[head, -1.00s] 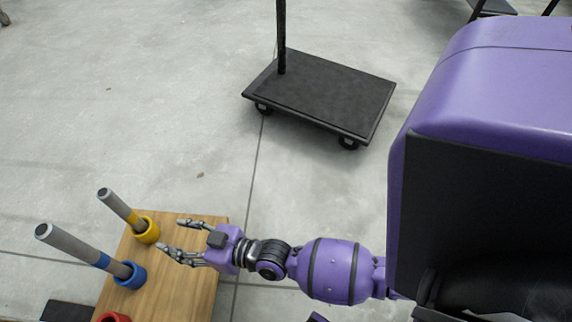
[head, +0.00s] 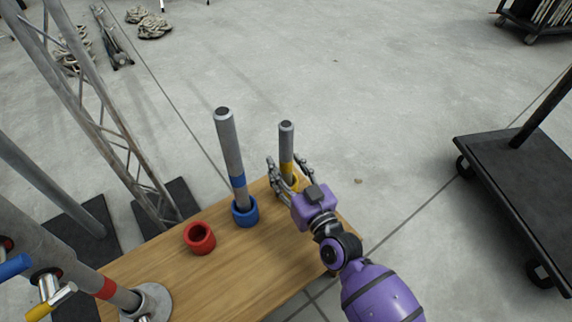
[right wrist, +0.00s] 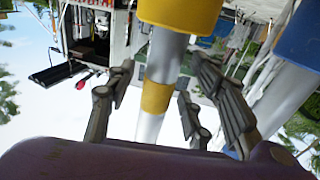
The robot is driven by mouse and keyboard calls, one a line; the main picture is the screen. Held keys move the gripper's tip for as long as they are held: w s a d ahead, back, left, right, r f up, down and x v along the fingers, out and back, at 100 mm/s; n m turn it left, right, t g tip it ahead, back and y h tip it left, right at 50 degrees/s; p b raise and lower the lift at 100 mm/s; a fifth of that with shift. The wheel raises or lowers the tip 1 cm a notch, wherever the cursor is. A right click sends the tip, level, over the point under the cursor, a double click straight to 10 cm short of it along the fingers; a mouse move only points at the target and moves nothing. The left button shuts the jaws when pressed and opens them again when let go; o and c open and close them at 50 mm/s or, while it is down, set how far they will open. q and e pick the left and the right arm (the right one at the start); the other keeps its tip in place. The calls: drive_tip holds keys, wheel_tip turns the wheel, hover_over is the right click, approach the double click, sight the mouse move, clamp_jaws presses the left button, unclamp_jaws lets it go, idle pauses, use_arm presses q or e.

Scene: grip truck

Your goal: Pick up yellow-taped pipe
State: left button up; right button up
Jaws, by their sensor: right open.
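The yellow-taped pipe (head: 287,148) is grey with a yellow band and stands upright in a yellow ring holder on the wooden table (head: 272,267). My right gripper (head: 288,170) is open, with its fingers on either side of the pipe near the yellow band. In the right wrist view the pipe (right wrist: 155,95) runs between the open fingers (right wrist: 165,90), with the yellow holder (right wrist: 180,12) close by. Whether the fingers touch the pipe cannot be told. My left gripper is not in view.
A blue-taped pipe (head: 231,150) stands in a blue holder (head: 245,212) just left of my right gripper. An empty red holder (head: 199,238) is farther left. A red-taped pipe (head: 108,287) leans at lower left. A black cart (head: 520,185) stands at right; metal truss (head: 95,105) at left.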

drive_tip(key=shift+w+a, duration=0.15)
drive_tip(key=shift+w, duration=0.15)
drive_tip(key=shift+r, duration=0.1)
drive_tip(key=shift+c, duration=0.5)
clamp_jaws()
